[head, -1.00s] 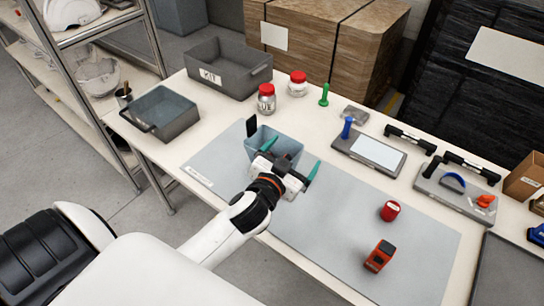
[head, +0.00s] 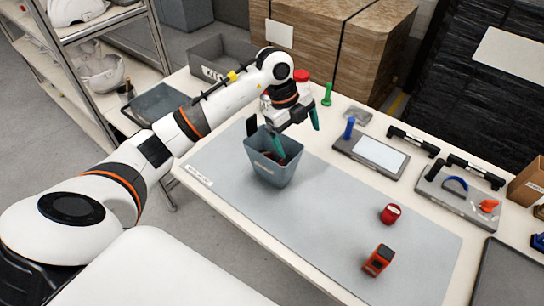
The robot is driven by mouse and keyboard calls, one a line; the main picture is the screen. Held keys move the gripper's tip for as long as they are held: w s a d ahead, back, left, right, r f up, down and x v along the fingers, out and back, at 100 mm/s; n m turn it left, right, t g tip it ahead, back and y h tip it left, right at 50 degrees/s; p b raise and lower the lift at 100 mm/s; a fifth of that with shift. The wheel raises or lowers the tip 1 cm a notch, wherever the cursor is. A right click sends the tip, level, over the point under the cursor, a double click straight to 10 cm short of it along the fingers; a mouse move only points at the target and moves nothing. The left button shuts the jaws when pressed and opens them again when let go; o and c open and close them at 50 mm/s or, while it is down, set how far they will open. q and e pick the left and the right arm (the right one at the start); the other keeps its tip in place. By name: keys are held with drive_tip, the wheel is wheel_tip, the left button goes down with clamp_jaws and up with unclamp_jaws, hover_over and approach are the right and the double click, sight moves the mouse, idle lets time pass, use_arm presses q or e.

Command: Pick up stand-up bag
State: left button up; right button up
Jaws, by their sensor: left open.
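A blue-grey, tapered, open-topped container (head: 270,172) with a pale label stands upright on the grey mat. I cannot tell whether it is the stand-up bag; nothing else in view is plainly one. A black piece sticks up at its back left, and something reddish shows inside. My left gripper (head: 297,130) is open with teal fingertips. One fingertip shows at the container's mouth, the other to the right of its rim. I cannot tell whether they touch it. My right gripper is not in view.
The grey mat (head: 330,215) is clear in its middle. A red round item (head: 390,214) and an orange-red device (head: 378,260) lie at its right. A red-lidded jar (head: 301,76) and a green upright piece (head: 327,95) stand behind. My left arm partly hides two grey bins.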

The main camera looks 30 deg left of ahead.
use_arm(q)
drive_tip(key=a+r+n+g+y, duration=0.1)
drive_tip(key=a+r+n+y, duration=0.2)
drive_tip(key=a, duration=0.5)
drive_tip(key=p, duration=0.2)
approach(270, 151)
drive_tip(key=s+d, duration=0.3)
drive_tip(key=f, duration=0.1)
drive_tip(key=f+p, duration=0.2)
drive_tip(key=shift+s+f+y, duration=0.25)
drive_tip(key=shift+f+y, duration=0.05)
drive_tip(key=shift+f, duration=0.65)
drive_tip(key=shift+f, duration=0.25)
drive_tip(key=c, duration=0.7)
drive_tip(key=shift+c, duration=0.5)
